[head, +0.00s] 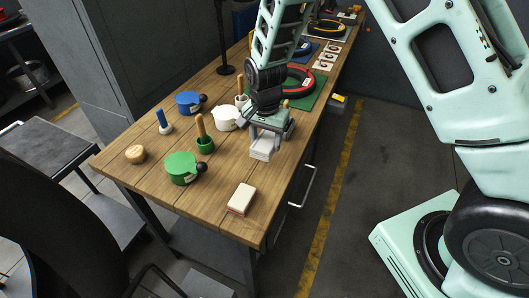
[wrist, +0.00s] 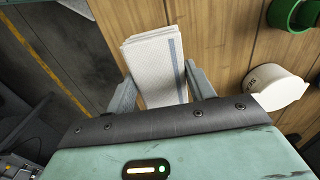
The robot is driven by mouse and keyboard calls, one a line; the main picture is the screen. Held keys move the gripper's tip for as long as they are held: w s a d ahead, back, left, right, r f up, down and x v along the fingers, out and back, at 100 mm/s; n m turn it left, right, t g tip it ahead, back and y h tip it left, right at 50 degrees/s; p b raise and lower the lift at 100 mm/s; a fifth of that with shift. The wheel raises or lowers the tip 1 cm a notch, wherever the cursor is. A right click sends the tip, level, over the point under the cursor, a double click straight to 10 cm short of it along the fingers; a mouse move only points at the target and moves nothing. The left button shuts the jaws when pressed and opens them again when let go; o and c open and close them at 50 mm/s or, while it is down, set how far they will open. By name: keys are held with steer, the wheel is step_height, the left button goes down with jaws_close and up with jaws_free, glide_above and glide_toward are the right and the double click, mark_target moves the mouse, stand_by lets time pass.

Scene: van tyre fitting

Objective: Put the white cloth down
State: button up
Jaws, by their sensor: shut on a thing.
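The white cloth (head: 262,150) is a folded pad, with a blue-grey stripe along one side in the wrist view (wrist: 158,75). My gripper (head: 266,138) is shut on it, with one finger on each side of the cloth in the wrist view (wrist: 158,90). The cloth is near the right long edge of the wooden table (head: 222,219). I cannot tell whether its underside touches the table top.
A white block with a red base (head: 241,198) lies nearer the front. Bare wood lies between the green pot and block.

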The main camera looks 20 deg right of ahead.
mark_target(265, 164)
steer(key=shift+f+p, duration=0.65)
steer(key=shift+f, duration=2.5)
steer(key=shift+f, duration=0.2)
steer(key=o, duration=0.9)
steer(key=shift+o, duration=0.2)
